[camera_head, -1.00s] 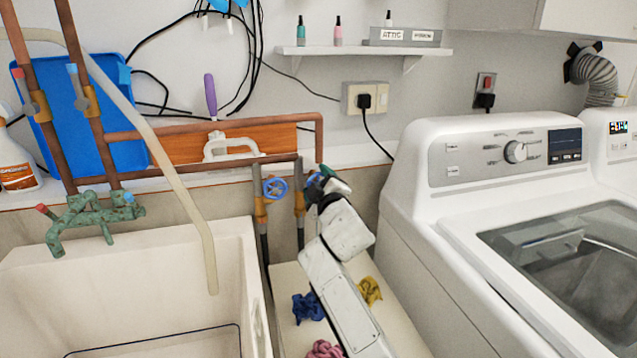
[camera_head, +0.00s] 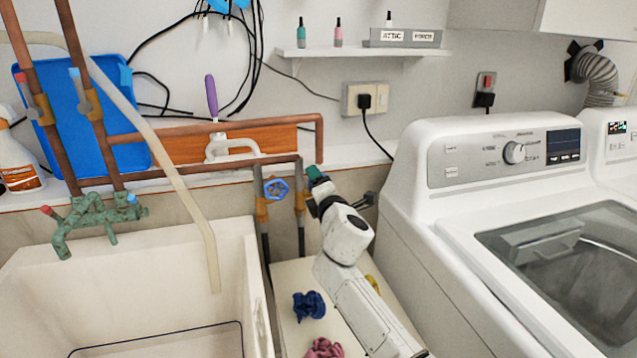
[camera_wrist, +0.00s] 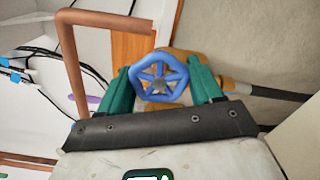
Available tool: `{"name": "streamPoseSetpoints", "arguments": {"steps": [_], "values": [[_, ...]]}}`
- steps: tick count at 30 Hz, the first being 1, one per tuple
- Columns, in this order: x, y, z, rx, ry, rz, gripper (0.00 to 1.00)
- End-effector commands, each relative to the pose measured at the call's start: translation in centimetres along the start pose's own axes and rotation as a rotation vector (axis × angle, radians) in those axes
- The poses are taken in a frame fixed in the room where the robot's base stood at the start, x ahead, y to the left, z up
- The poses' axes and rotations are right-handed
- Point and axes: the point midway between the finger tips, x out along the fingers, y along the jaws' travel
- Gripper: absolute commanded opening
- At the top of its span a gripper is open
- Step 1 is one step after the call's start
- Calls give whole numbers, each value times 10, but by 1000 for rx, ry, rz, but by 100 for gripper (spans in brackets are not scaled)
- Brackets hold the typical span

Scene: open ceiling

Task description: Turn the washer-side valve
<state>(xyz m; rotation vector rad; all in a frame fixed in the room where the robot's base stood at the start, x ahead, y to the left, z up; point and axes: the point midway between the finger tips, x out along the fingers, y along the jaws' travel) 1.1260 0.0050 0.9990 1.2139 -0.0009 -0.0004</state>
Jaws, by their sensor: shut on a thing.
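The washer-side valve has a blue spoked handwheel (camera_wrist: 150,73), seen face-on in the wrist view. It sits between the two green fingers of my gripper (camera_wrist: 160,84), which are shut on its rim from both sides. In the head view my gripper (camera_head: 317,174) is at the right-hand vertical pipe, below the copper pipe corner, and it hides this handwheel. A second blue handwheel (camera_head: 276,188) is on the left-hand pipe, apart from my gripper and in plain view.
The washing machine (camera_head: 500,165) stands close on the right. The sink (camera_head: 235,250) is on the left. Copper pipe (camera_head: 319,140) runs just above my gripper. A blue cloth (camera_head: 309,305) and a pink cloth (camera_head: 324,348) lie on the surface beside my arm.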

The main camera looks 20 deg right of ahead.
Motion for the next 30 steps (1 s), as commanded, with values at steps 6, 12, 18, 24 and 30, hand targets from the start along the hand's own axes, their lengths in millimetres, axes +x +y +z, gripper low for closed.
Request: {"name": "streamPoseSetpoints", "arguments": {"steps": [6,12,18,24,30], "values": [[0,-2,-2,-208,5,-3,34],[0,-3,-2,-399,5,-3,34],[0,-4,-2,-589,6,-3,34],[0,-5,-2,-771,7,-3,34],[-1,-5,-2,-925,7,-2,34]]}}
